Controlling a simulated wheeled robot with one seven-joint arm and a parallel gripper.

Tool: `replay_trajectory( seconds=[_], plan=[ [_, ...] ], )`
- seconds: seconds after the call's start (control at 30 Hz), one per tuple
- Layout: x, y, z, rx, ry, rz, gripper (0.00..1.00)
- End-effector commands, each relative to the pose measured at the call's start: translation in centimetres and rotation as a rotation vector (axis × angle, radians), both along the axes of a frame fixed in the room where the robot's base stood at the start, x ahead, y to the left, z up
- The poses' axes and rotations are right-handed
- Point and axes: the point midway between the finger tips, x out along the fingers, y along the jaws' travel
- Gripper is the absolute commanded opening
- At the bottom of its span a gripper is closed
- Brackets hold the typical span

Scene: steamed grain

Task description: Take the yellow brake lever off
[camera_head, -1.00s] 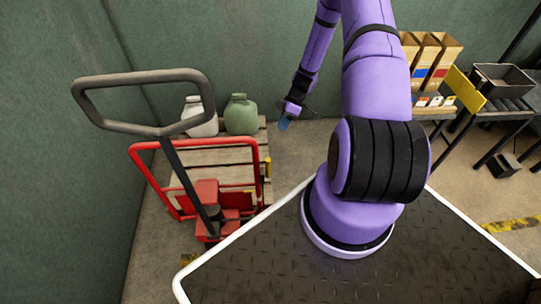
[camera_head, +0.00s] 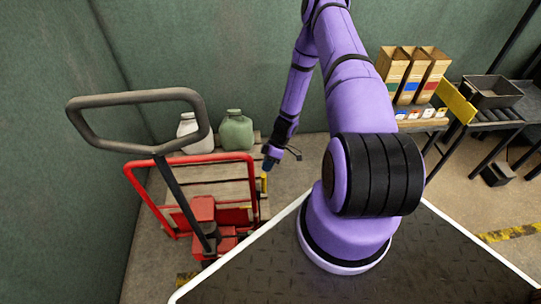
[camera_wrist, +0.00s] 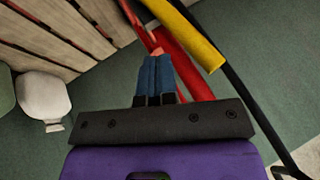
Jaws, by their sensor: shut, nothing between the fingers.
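The yellow brake lever (camera_wrist: 192,34) is a yellow sleeve along a dark bar in the wrist view, up and right of my fingertips. In the head view a small yellow upright piece (camera_head: 264,184) shows at the right edge of the red-framed cart (camera_head: 172,200), just below my gripper (camera_head: 267,164). My gripper (camera_wrist: 154,60) is shut and empty, its blue fingers pressed together. The fingertips lie near a red bar (camera_wrist: 180,62) of the cart and look apart from the yellow sleeve. The exact gap cannot be told.
A grey loop handle (camera_head: 140,97) rises above the cart. A white jug (camera_head: 190,131) and a green jug (camera_head: 236,130) stand on the wooden slats (camera_head: 215,168).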

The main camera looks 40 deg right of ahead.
Motion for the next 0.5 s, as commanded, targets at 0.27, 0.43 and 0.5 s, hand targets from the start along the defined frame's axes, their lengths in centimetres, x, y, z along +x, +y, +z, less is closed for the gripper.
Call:
replay_trajectory(
  seconds=[0.27,0.43,0.5],
  plan=[
    [-1.5,1.5,-0.2,0.0,-0.001,0.001,0.0],
    [-1.5,1.6,-0.2,-0.001,-0.001,0.0,0.0],
    [-1.5,1.6,-0.2,-0.001,-0.001,0.0,0.0]
  ],
)
